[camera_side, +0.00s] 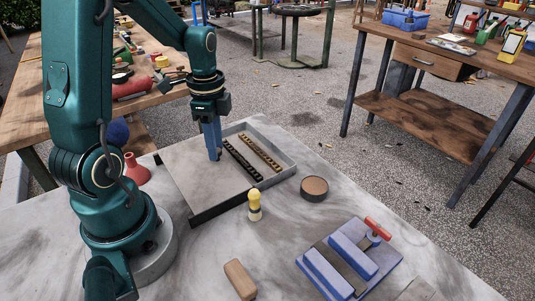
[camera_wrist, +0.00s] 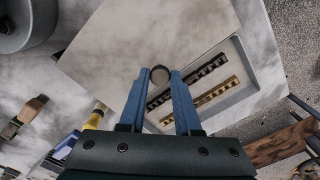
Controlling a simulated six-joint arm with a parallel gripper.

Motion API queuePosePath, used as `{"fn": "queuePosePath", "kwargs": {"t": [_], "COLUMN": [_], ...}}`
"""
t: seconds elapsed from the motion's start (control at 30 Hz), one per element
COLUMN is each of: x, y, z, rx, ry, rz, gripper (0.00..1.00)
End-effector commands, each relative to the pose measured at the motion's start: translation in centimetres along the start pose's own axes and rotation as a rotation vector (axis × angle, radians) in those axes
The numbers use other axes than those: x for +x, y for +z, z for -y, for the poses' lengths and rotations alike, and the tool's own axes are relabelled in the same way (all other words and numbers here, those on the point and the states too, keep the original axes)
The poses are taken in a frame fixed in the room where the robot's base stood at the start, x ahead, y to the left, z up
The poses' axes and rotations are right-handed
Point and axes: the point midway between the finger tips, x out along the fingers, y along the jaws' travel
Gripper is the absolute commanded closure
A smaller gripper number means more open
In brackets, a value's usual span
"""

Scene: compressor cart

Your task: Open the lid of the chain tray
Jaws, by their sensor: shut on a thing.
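The chain tray (camera_side: 283,163) is a grey, shallow tray on the marbled table. Its flat grey lid (camera_side: 187,168) lies over the left part and leaves the right part uncovered. A dark chain (camera_side: 243,160) and a brass chain (camera_side: 260,152) show in the open part; the chains also show in the wrist view, the dark one (camera_wrist: 205,70) and the brass one (camera_wrist: 215,92). My gripper (camera_side: 216,156) points down at the lid near its right edge. In the wrist view, its blue fingers are shut on a round dark knob (camera_wrist: 160,75) on the lid.
A yellow-topped peg (camera_side: 254,205) and a round brown disc (camera_side: 314,188) stand close to the tray's front. A blue fixture with a red handle (camera_side: 350,262) and a tan block (camera_side: 240,279) lie nearer the front. A red funnel-shaped piece (camera_side: 136,170) is left of the lid.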

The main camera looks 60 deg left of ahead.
Motion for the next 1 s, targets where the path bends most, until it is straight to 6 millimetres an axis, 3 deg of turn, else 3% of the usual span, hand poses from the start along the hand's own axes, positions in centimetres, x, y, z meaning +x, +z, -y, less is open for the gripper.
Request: {"fn": "queuePosePath", "kwargs": {"t": [0.03, 0.1, 0.43, 0.8, 1.0], "x": [-0.1, -0.1, -0.2, -4.5, -5.2], "y": [0.0, 0.0, 0.0, -0.1, 0.0], "z": [0.2, 0.2, 0.1, 0.2, 0.1], "rx": [0.0, 0.0, 0.0, 0.0, 0.0], "ry": [-0.008, -0.007, -0.004, -0.009, -0.005], "rz": [-0.001, -0.001, -0.001, -0.002, -0.001], "gripper": [0.57, 0.39, 0.39, 0.39, 0.39]}}
